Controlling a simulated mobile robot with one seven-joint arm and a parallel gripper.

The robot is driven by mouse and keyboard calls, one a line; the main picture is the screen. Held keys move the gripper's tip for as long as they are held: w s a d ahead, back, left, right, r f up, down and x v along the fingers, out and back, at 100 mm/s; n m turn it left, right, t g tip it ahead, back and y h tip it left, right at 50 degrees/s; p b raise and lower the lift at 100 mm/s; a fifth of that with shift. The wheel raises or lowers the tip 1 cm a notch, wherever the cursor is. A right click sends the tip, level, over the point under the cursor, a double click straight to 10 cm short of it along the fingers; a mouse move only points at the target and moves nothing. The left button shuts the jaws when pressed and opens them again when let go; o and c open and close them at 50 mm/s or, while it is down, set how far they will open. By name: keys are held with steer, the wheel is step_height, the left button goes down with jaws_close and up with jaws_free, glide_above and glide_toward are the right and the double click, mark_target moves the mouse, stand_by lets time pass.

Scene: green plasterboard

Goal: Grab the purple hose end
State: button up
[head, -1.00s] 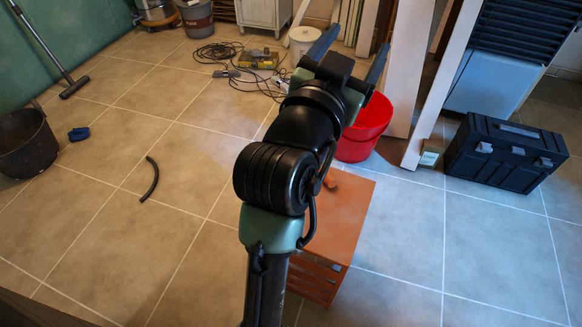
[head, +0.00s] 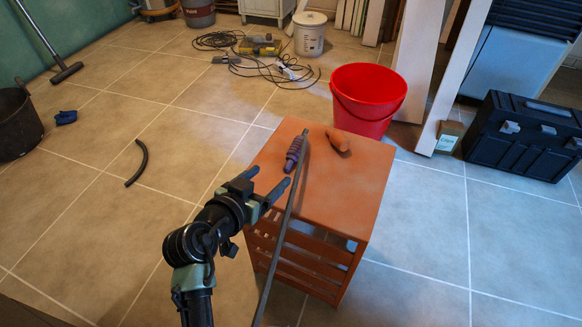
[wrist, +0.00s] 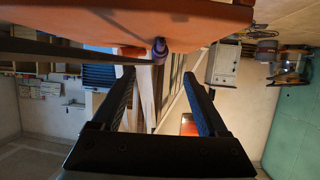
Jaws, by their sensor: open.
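The purple hose end (head: 294,150) lies on top of the orange slatted crate (head: 345,190), near its left edge. A grey hose (head: 278,238) runs from it over the crate's near edge and down towards the floor. In the wrist view the purple end (wrist: 158,47) shows small at the crate's edge (wrist: 190,18), beyond the fingertips and near the middle. My gripper (head: 268,185) is open and empty, just left of and nearer than the purple end. In the wrist view both fingers of my gripper (wrist: 160,78) are apart with nothing between them.
A brownish-orange object (head: 338,141) lies on the crate, right of the hose end. A red bucket (head: 368,97) stands behind the crate. A dark toolbox (head: 525,140) stands at right. A short black hose piece (head: 138,163) lies on open floor at left.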

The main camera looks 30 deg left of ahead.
steer(key=b, duration=0.3)
glide_toward(291, 157)
steer(key=x, duration=0.4)
steer(key=shift+s+f, duration=0.15)
steer(key=shift+f, duration=0.25)
steer(key=shift+w+a+f, duration=0.1)
steer(key=shift+w+f, duration=0.05)
steer(key=shift+w, duration=0.45)
steer(key=b+x, duration=0.3)
steer(key=x, duration=0.1)
steer(key=shift+w, duration=0.3)
steer(key=shift+w+a, duration=0.1)
steer(key=shift+w, duration=0.2)
jaws_close()
